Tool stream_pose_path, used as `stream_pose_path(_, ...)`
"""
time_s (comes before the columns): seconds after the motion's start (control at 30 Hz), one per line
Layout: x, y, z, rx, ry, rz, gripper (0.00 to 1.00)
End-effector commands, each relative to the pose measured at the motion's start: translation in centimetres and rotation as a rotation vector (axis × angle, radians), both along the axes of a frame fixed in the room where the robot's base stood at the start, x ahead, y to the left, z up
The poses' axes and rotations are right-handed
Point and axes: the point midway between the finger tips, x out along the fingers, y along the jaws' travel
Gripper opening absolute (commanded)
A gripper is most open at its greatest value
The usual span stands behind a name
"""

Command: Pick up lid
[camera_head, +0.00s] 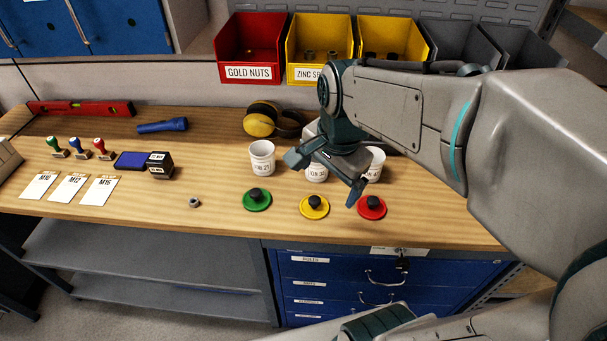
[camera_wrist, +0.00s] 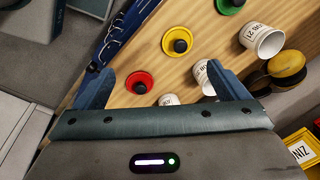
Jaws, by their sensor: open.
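Three round lids with black knobs lie in a row on the wooden bench: a green lid (camera_head: 257,205), a yellow lid (camera_head: 314,212) and a red lid (camera_head: 371,213). Three white labelled cups stand behind them: the left cup (camera_head: 261,158), the middle cup (camera_head: 316,173) and the right cup (camera_head: 376,163). My gripper (camera_head: 322,177) is open and empty above the cups and lids, partly covering the middle and right cups. In the wrist view the red lid (camera_wrist: 140,86) shows between the fingers, with the yellow lid (camera_wrist: 178,40) beyond them. The green lid (camera_wrist: 230,3) is cut off by the top edge.
Yellow-and-black earmuffs (camera_head: 262,121) lie behind the cups. A small nut (camera_head: 194,202), a black stamp (camera_head: 160,165), a blue ink pad (camera_head: 131,160) and several handled stamps stand left. Red, yellow and grey bins hang behind. Blue drawers (camera_head: 330,268) are below the front edge.

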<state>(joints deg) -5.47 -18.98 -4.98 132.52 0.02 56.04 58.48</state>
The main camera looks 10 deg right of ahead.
Motion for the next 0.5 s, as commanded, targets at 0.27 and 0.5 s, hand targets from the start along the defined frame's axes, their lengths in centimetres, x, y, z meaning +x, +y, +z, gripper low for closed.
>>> stream_pose_path(0.27, 3.7, 0.2, -1.5, 0.083, 0.097, -0.607, 0.94)
stream_pose_path(0.5, 6.6, 0.4, -2.9, 0.107, 0.152, -1.111, 0.94)
